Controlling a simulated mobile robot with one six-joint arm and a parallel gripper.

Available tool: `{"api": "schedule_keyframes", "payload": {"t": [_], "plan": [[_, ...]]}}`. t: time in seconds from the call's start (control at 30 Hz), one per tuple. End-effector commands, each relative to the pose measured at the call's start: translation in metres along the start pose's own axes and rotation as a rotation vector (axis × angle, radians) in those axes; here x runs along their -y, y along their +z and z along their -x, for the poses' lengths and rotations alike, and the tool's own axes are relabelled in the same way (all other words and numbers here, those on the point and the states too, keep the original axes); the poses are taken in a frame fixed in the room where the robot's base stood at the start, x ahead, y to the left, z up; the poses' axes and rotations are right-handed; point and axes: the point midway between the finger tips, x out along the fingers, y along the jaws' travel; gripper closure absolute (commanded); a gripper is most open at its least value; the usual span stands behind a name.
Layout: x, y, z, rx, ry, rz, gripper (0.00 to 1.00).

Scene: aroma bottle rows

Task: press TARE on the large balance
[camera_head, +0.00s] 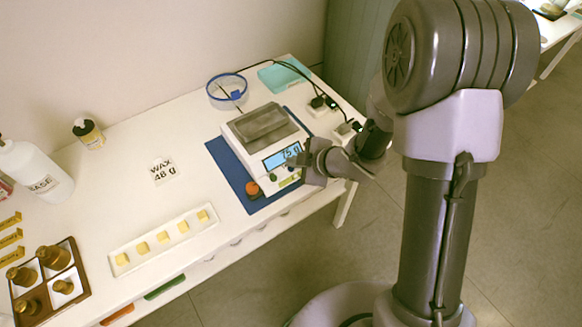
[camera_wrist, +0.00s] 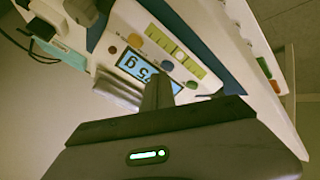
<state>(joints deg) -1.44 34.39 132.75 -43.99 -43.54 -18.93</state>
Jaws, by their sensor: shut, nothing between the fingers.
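The large balance (camera_head: 239,128) is white with a grey pan (camera_head: 264,124) and stands on a blue mat (camera_head: 231,166). Its lit display (camera_head: 283,157) shows digits that look like 75 g; the display also appears tilted in the wrist view (camera_wrist: 134,66). No TARE lettering is readable. My gripper (camera_head: 303,165) is shut and empty at the panel's right side. Its fingers (camera_wrist: 158,92) cover part of the display; contact is unclear.
The table between card and mat is clear.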

Motion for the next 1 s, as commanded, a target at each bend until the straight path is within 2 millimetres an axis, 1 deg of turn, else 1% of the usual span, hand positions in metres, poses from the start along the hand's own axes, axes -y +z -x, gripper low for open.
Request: {"api": "schedule_keyframes", "payload": {"t": [1.0], "plan": [[0.0035, 0.0035, -0.0048, 0.000, 0.000, 0.000, 1.00]]}}
